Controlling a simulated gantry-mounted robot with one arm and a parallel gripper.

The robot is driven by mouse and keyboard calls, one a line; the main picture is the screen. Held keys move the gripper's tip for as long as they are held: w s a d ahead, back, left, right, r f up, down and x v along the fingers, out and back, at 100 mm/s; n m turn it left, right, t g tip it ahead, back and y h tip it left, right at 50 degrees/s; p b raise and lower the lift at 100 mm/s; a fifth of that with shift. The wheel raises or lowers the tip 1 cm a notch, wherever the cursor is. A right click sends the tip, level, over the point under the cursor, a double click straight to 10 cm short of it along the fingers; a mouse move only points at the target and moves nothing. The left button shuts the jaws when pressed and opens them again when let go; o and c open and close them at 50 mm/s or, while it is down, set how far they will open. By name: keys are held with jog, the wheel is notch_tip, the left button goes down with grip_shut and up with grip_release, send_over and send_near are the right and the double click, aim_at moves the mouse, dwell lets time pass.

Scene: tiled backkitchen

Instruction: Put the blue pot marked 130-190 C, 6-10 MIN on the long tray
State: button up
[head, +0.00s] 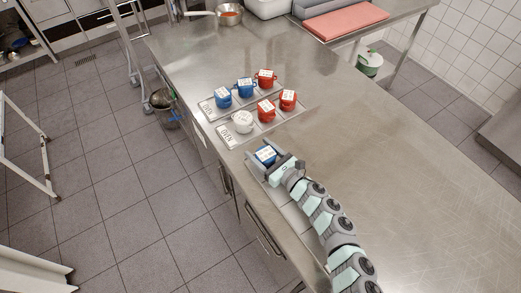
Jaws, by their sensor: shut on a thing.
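My gripper (277,161) is shut on a blue pot (265,155) with a white label on top; the label's print is too small to read. I cannot tell whether the pot touches this tray. Two other blue pots (223,97) and (245,87) stand upright on the farthest labelled tray (206,110). Their labels are not readable either.
A red pot (265,78) shares the farthest tray. A middle tray (226,138) holds a white pot (242,121) and two red pots (288,99). A saucepan (228,13) and a red board (345,20) are at the far end. The counter's right side is clear.

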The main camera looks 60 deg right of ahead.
aim_at(273, 162)
jog(key=shift+f+b, duration=0.2)
jog(key=shift+b, duration=0.1)
jog(key=o, duration=1.7)
jog(key=shift+r, duration=0.1)
jog(key=shift+r+p, duration=0.25)
jog(key=shift+p, duration=0.25)
jog(key=v, duration=0.4)
jog(key=shift+s+f+b, duration=0.1)
jog(key=shift+f+b, duration=0.15)
jog(key=shift+b, duration=0.1)
jog(key=shift+s+a+r, duration=0.1)
jog(key=shift+s+a, duration=0.15)
jog(key=shift+s, duration=0.3)
